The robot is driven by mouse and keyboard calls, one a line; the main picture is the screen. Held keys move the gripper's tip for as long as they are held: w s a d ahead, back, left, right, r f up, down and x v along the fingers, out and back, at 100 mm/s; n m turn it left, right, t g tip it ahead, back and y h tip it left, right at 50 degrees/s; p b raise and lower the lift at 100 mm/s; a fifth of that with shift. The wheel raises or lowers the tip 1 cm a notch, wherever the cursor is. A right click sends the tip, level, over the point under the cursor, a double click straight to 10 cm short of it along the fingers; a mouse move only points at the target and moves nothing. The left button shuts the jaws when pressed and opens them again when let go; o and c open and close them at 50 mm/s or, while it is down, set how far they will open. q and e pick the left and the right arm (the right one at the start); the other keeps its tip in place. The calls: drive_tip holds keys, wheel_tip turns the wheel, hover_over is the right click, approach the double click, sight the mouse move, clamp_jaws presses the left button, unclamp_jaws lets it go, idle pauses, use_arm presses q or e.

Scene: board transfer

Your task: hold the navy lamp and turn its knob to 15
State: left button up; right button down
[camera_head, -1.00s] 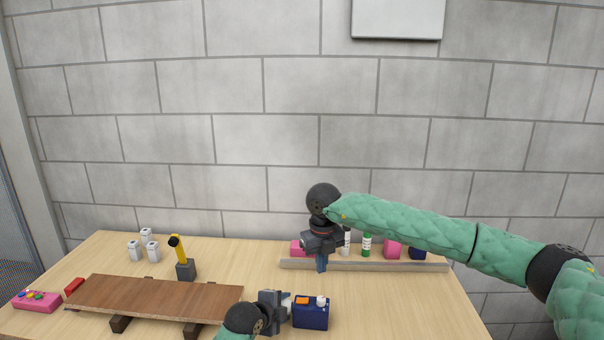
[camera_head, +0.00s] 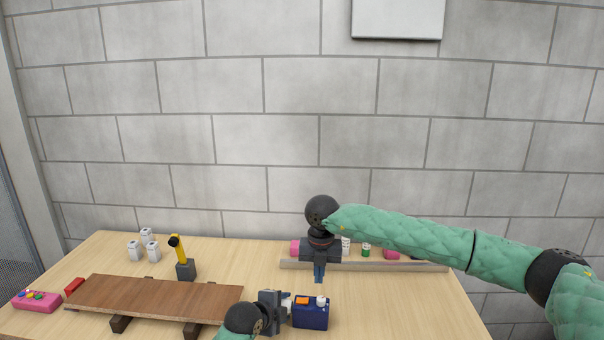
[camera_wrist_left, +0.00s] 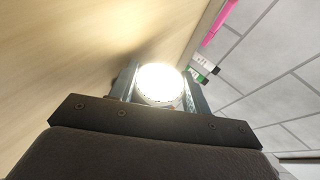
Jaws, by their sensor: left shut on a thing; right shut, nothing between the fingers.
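The navy lamp (camera_head: 311,318) is a dark blue box at the front of the table, with an orange part (camera_head: 302,300) and a white knob (camera_head: 321,301) on top. My left gripper (camera_head: 287,308) is shut on the lamp from its left side. In the left wrist view a bright, glowing round face of the lamp (camera_wrist_left: 160,85) shows between the fingers. My right gripper (camera_head: 319,277) points straight down, shut and empty, above and behind the lamp, apart from the knob. The knob's setting is too small to read.
A brown board (camera_head: 155,298) lies on dark supports at the left. A yellow tool stands in a dark block (camera_head: 186,270), near several white containers (camera_head: 134,250). A pink button box (camera_head: 37,301) is far left.

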drive_tip(key=shift+f, duration=2.2)
drive_tip(key=shift+s+d, duration=0.1)
drive_tip(key=shift+s, duration=0.4)
drive_tip(key=shift+d, duration=0.6)
drive_tip(key=shift+w+d, duration=0.1)
drive_tip(key=shift+w, duration=0.25)
drive_tip(key=shift+d+r, duration=0.1)
drive_tip(key=shift+r, duration=2.9)
